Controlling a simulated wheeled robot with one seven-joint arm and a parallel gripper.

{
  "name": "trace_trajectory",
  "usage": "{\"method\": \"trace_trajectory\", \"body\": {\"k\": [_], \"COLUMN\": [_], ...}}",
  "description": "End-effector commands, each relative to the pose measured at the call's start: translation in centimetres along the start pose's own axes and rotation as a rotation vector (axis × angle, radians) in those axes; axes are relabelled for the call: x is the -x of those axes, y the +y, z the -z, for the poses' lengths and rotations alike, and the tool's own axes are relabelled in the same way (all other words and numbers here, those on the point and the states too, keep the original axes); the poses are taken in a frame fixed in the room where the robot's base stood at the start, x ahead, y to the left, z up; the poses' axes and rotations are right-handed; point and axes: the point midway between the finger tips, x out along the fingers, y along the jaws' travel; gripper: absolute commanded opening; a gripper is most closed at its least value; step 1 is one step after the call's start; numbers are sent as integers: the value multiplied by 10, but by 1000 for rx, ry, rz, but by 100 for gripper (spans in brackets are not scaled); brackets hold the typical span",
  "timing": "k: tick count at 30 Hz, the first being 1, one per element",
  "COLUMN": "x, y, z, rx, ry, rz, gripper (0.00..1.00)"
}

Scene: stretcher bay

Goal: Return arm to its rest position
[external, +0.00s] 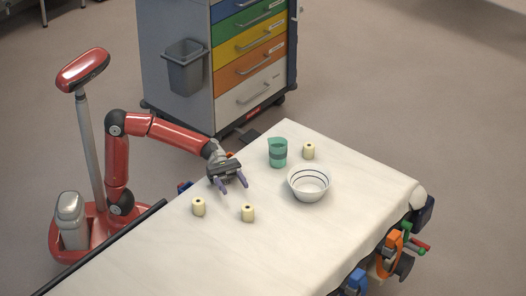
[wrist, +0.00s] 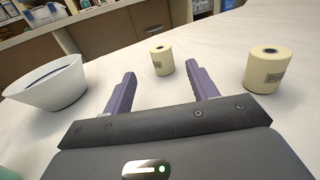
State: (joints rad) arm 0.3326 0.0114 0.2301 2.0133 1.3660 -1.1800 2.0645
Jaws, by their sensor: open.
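My gripper (external: 234,182) is open and empty above the white-covered stretcher (external: 292,235), near its left edge. In the wrist view its two purple fingers (wrist: 162,90) are spread apart with nothing between them. My red arm reaches out over the stretcher with its elbow bent. In the wrist view one roll (wrist: 162,60) shows ahead between the fingers and a larger roll (wrist: 267,70) stands to the right.
A white bowl (external: 309,184) with dark rings, a green jug (external: 277,153) and another cream roll (external: 309,150) stand on the stretcher. The bowl shows left in the wrist view (wrist: 46,87). A drawer cabinet (external: 176,75) with a grey bin (external: 185,68) stands behind my arm.

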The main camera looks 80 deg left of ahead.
Motion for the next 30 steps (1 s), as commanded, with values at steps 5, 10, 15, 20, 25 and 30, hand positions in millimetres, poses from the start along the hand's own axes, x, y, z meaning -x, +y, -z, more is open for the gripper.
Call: {"method": "trace_trajectory", "body": {"k": [5,10,15,20,25,30], "x": [0,0,10,58,144,225], "y": [0,0,14,53,74,47], "z": [0,0,-18,-56,-67,-40], "rx": [0,2,111,504,1109,1725], "ry": [0,-1,-26,-158,-459,-870], "rz": [0,-2,-116,-454,-843,-1142], "gripper": [58,58,58,58,58,58]}}
